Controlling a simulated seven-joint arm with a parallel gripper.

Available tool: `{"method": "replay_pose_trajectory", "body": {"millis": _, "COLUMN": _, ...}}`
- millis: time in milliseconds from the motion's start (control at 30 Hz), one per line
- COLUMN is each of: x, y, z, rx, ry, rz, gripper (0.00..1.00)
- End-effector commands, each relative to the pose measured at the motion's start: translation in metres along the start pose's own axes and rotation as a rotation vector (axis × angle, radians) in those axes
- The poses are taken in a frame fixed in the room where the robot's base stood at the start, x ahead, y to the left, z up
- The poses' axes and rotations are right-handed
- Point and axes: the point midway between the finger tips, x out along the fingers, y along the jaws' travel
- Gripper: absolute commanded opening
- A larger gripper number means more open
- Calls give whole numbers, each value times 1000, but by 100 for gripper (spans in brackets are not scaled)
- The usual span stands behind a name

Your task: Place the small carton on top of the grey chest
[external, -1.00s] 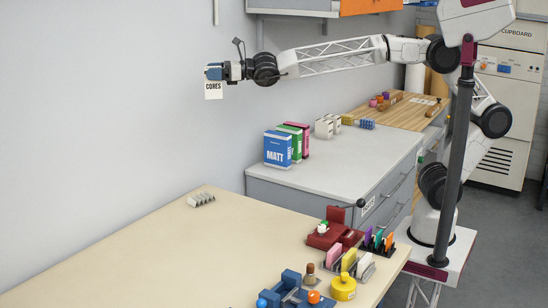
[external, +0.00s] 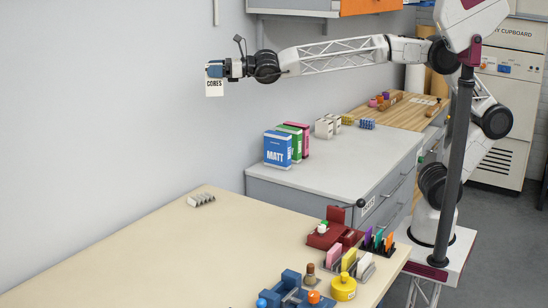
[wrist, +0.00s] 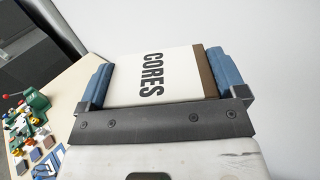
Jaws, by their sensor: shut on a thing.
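The small carton is white with the word CORES; it hangs in my gripper (external: 215,71) at the upper left of the external view. In the wrist view the carton (wrist: 155,75) sits between the two blue finger pads, with a brown strip along one side. My gripper is shut on it, high in the air near the wall. The grey chest (external: 345,178) stands below and to the right of it, with a pale grey top and drawers. The carton is clear of the chest, apart from everything but the fingers.
Blue, green and pink boxes (external: 287,145) and pale cartons (external: 327,127) stand along the chest's wall side. The chest top's front is bare. A cream table (external: 150,250) in front bears a grey ribbed piece (external: 201,200) and clustered tools. A wall cabinet (external: 293,8) hangs above.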

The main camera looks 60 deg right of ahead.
Motion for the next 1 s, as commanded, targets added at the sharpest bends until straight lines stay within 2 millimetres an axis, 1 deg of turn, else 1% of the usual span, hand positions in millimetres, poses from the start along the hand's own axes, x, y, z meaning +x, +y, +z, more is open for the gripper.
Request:
{"method": "replay_pose_trajectory", "body": {"millis": 167, "x": 6, "y": 12, "z": -12, "rx": 0, "ry": 2, "rz": 23, "gripper": 60}}
{"method": "replay_pose_trajectory", "body": {"millis": 267, "x": 12, "y": 24, "z": -21, "rx": 1, "ry": 1, "rz": 45, "gripper": 60}}
{"method": "replay_pose_trajectory", "body": {"millis": 367, "x": 18, "y": 38, "z": -36, "rx": 1, "ry": 2, "rz": 73, "gripper": 60}}
{"method": "replay_pose_trajectory", "body": {"millis": 700, "x": 39, "y": 100, "z": -92, "rx": 0, "ry": 3, "rz": 194, "gripper": 60}}
{"method": "replay_pose_trajectory", "body": {"millis": 1000, "x": 48, "y": 159, "z": -145, "rx": 1, "ry": 3, "rz": 304, "gripper": 60}}
